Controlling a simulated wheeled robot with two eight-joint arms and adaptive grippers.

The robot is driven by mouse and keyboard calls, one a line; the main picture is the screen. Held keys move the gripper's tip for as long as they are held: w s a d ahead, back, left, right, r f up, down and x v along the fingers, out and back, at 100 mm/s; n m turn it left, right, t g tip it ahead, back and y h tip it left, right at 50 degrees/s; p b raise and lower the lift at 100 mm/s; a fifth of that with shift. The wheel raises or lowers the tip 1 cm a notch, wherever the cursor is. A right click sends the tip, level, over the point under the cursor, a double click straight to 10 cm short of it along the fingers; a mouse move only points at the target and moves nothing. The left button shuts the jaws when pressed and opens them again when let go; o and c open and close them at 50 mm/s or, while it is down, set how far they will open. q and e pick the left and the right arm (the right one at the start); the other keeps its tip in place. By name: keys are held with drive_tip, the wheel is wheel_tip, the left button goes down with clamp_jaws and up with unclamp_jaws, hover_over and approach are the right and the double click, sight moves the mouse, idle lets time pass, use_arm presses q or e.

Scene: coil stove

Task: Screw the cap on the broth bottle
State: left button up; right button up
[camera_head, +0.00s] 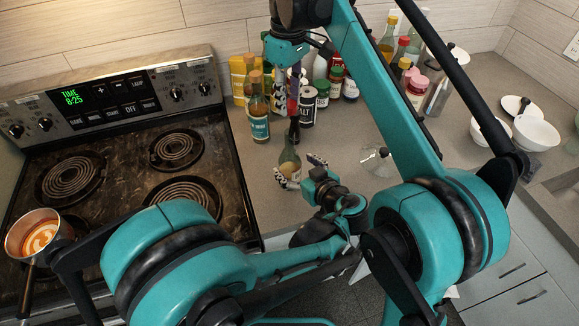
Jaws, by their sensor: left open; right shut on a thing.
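A bottle with a pale label (289,158), which looks like the broth bottle, stands upright on the counter right of the stove. Its neck reaches up to just below my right gripper (292,103). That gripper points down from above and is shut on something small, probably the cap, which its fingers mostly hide. I cannot tell whether the cap touches the bottle's mouth. My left gripper (301,172) is low at the front of the bottle. Its fingers are apart, one at the bottle's lower left and one to its right. I cannot tell whether they touch the bottle.
A bottle with a teal label (259,118) stands close to the left. Several jars, including a dark can (308,108), crowd behind. A glass (378,160) stands on the right, with white bowls (535,133) farther off. A pot (38,236) sits on the coil stove (121,160).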

sight(285, 157)
use_arm(q)
drive_tip(key=x, duration=0.6)
drive_tip(key=shift+w+a+f, duration=0.15)
drive_tip(key=shift+w+a, duration=0.05)
drive_tip(key=shift+w, duration=0.15)
clamp_jaws()
